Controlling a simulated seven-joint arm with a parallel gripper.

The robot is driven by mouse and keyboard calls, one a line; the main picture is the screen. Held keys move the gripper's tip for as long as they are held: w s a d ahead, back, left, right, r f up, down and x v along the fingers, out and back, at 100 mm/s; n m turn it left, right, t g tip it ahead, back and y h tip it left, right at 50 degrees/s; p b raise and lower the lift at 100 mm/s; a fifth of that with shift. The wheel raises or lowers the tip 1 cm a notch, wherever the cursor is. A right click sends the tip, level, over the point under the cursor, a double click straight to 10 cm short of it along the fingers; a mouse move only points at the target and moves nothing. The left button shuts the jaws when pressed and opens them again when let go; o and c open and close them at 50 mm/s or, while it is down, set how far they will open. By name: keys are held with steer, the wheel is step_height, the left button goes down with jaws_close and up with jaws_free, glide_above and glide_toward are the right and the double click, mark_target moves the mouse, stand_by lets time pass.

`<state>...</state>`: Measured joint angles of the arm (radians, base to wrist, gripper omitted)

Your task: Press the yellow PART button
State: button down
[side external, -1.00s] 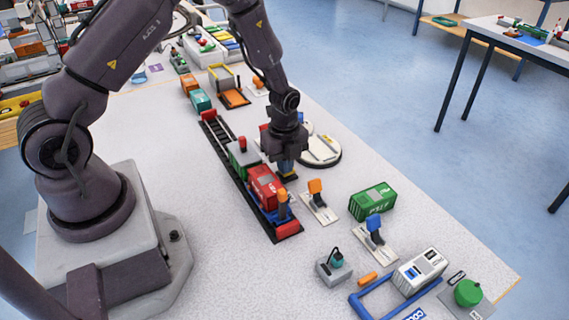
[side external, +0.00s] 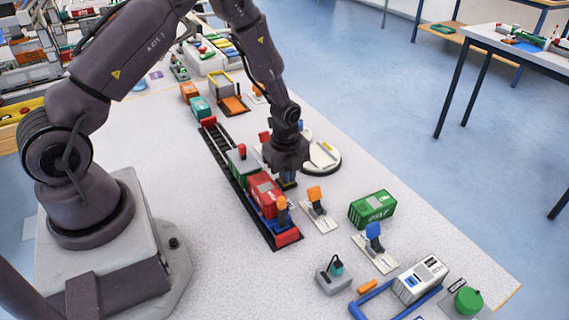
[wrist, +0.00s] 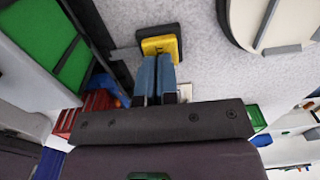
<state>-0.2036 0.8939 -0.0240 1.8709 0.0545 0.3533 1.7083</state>
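The yellow button (wrist: 160,46) shows in the wrist view as a square yellow cap on a dark base. My gripper (wrist: 166,60) has its two blue fingers side by side with only a thin gap, and nothing shows between them. The fingertips overlap the near edge of the yellow cap. Whether they touch it or hover just above, I cannot tell. In the side view my gripper (side external: 287,180) points down at the table right of the red container, and its fingers and wrist hide most of the button. No label can be read on it.
A track with a green wagon (side external: 243,168) and a red container (side external: 264,194) runs close on the left. An orange paddle lever (side external: 315,194), a blue paddle lever (side external: 374,232) and a green container (side external: 371,208) stand nearby. A round pale turntable (side external: 322,157) lies behind.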

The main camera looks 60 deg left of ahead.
step_height(320, 180, up, 14)
stand_by(0.5)
stand_by(0.5)
steer(key=s+d+r+n+t, duration=0.2)
steer(key=s+d+r+n, duration=0.1)
steer(key=s+r+n, duration=0.6)
steer(key=s+d+r+n+t, duration=0.3)
steer(key=s+d+r+n, duration=0.1)
steer(key=s+r+n, duration=0.5)
steer(key=shift+v, duration=0.8)
